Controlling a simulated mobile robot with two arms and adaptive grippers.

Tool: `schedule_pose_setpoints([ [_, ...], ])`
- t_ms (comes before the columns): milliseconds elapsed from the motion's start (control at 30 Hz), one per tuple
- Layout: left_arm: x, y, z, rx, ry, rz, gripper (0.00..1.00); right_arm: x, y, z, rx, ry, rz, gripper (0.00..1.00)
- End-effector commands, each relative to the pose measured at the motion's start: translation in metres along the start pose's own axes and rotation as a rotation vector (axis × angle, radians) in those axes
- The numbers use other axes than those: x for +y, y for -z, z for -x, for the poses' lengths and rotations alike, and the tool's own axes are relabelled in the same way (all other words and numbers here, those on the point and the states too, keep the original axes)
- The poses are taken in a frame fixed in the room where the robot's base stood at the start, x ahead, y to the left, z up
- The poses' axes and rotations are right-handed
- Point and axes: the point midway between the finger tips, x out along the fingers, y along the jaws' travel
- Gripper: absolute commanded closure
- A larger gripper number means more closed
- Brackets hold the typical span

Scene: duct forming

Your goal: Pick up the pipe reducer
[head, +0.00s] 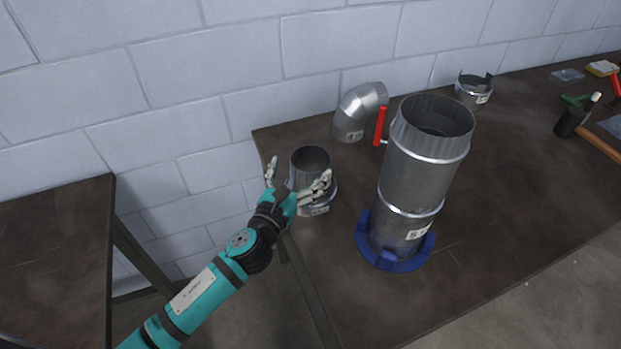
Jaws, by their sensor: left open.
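The pipe reducer (311,160) is a short grey metal piece with a round open top and a wider base with a pale label. It stands upright near the left edge of the dark table. My left gripper (299,176) is open, with one finger at the reducer's left and the other across its front right. The fingers hide part of its lower body. I cannot tell whether they touch it. My right gripper is not in view.
A tall metal duct (423,165) stands in a blue ring base (372,251) to the right. Behind are a metal elbow (352,112), a red handle (380,126) and a notched collar (474,93). A hammer (571,118) lies far right. The table (480,220) is clear at its front right.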

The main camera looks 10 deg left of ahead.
Motion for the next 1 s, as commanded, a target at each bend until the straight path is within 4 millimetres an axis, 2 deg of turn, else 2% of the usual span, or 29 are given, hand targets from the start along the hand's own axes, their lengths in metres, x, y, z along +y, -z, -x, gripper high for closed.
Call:
schedule_pose_setpoints([
  [300,-0.006,0.001,-0.044,-0.001,-0.001,0.002,0.00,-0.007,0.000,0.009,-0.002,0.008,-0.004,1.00],
  [600,-0.006,0.003,-0.049,0.000,0.000,0.001,0.00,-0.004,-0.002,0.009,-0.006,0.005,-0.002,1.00],
  [1000,-0.005,0.003,-0.049,0.000,-0.001,0.001,0.51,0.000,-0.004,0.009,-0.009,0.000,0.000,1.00],
])
